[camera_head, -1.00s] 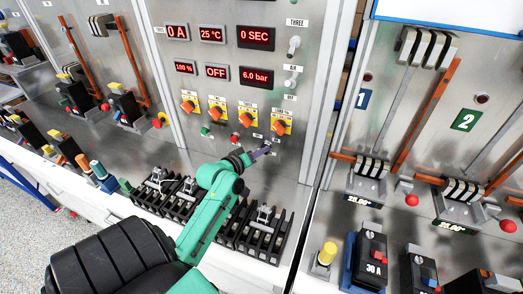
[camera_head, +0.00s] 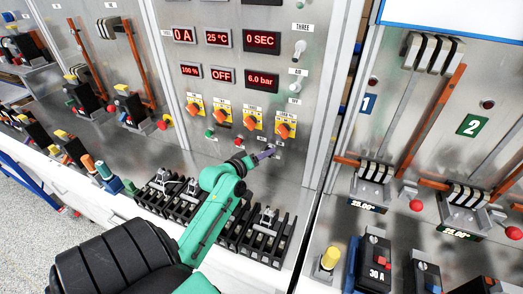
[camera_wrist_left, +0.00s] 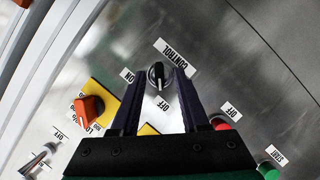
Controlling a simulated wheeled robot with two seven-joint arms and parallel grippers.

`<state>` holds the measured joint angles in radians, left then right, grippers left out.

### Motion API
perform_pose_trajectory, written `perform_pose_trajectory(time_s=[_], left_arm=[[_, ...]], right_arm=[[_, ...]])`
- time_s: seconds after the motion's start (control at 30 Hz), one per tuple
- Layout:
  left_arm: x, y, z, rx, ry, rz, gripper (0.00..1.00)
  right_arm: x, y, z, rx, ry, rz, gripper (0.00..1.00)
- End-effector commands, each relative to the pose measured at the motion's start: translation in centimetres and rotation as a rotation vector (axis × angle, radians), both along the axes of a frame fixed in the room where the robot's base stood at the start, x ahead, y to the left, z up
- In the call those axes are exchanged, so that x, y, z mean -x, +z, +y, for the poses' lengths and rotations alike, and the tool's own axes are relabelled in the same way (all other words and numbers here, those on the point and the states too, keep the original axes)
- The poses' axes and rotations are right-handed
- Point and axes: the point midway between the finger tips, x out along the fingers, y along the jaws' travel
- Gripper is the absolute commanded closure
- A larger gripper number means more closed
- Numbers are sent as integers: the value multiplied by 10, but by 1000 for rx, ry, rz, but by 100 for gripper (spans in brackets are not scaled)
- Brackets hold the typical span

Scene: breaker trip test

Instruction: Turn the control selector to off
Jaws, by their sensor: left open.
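The control selector (camera_wrist_left: 157,76) is a small black knob with a light pointer line. It sits on the metal panel under a CONTROL label (camera_wrist_left: 174,59) in the left wrist view, with an ON label to its left and an OFF label below. My left gripper (camera_wrist_left: 158,78) is open, with one dark finger on each side of the knob. I cannot tell whether either finger touches it. In the head view the left gripper (camera_head: 266,153) reaches the lower right of the middle panel and hides most of the selector. My right gripper is not in view.
Orange selectors on yellow plates (camera_head: 252,122) line the panel above the gripper; one (camera_wrist_left: 90,108) is close by the left finger. A red OFF button (camera_wrist_left: 220,123) and a green START button (camera_wrist_left: 268,171) are on the right. Black breakers (camera_head: 265,232) stand below the arm.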

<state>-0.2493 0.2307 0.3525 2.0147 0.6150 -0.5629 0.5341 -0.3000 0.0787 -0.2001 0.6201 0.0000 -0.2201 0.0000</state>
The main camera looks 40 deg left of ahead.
Motion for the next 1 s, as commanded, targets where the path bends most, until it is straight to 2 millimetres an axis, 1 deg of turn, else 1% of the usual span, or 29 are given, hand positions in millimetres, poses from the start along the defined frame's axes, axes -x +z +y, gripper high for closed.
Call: perform_pose_trajectory(time_s=[0.07,0.17,0.27,0.43,0.57,0.6,0.63,0.7,0.83,1.0], left_arm=[[4,-1,0,0,0,1,55],[18,1,0,0,1,0,55],[39,5,-1,-2,1,3,55],[81,16,-3,-2,1,4,55],[110,25,-5,-1,1,3,55],[118,31,-6,-2,-1,6,55],[121,39,-6,2,-3,8,55],[129,42,-7,3,-4,7,55],[139,42,-7,2,-1,3,55],[141,39,-6,1,0,0,55]], right_arm=[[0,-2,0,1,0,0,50],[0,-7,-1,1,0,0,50],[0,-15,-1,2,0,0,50],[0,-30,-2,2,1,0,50],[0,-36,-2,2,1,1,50],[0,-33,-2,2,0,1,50],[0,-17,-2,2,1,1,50],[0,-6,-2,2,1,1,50],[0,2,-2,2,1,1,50],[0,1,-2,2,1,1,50]])
